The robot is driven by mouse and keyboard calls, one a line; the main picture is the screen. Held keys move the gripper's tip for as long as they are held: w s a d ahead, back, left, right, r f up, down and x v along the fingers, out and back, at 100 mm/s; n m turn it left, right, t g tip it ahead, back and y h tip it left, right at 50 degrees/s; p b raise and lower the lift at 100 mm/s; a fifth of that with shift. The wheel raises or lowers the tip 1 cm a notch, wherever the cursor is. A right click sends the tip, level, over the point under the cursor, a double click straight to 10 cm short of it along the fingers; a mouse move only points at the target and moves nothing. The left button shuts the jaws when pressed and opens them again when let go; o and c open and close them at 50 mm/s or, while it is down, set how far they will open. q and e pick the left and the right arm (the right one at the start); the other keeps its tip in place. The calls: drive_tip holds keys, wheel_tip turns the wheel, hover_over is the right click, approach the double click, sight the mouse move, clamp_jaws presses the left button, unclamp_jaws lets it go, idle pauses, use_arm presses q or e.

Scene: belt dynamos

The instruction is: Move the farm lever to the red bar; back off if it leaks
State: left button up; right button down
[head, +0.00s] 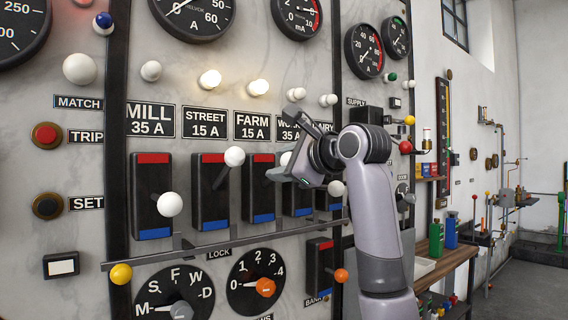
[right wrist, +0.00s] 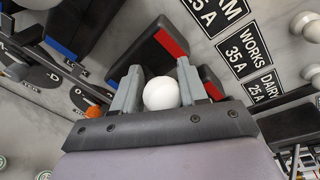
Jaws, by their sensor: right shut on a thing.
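The farm switch (head: 264,190) is a black block with a red bar (head: 263,158) at its top and a blue bar (head: 264,218) at its bottom, under the FARM 15 A plate (head: 253,126). My right gripper (head: 286,178) is in front of the panel beside it, shut on a white ball knob, apparently the farm lever's. The knob shows between the fingers in the right wrist view (right wrist: 162,93) and partly in the head view (head: 286,158). It appears about level with the red bar; the lever's shaft is hidden. My left gripper is out of view.
The street lever's knob (head: 234,156) stands high and close on the left; the mill knob (head: 169,204) is lower. Another white knob (head: 336,188) is right of my gripper. The street lamp (head: 210,80) and farm lamp (head: 258,87) glow. A lock rail (head: 215,247) runs below.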

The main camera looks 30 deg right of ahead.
drive_tip(key=shift+d+r, duration=0.15)
drive_tip(key=shift+r, duration=0.3)
drive_tip(key=c, duration=1)
unclamp_jaws()
drive_tip(key=o, duration=0.3)
drive_tip(key=shift+w, duration=0.1)
drive_tip(key=shift+w+f, duration=0.1)
drive_tip(key=shift+f, duration=0.1)
drive_tip(key=s+b, duration=0.1)
drive_tip(key=s, duration=0.6)
drive_tip(key=shift+d+r+b, duration=0.2)
drive_tip(key=shift+r+b, duration=0.15)
drive_tip(key=shift+r, duration=0.1)
drive_tip(key=shift+s, duration=0.1)
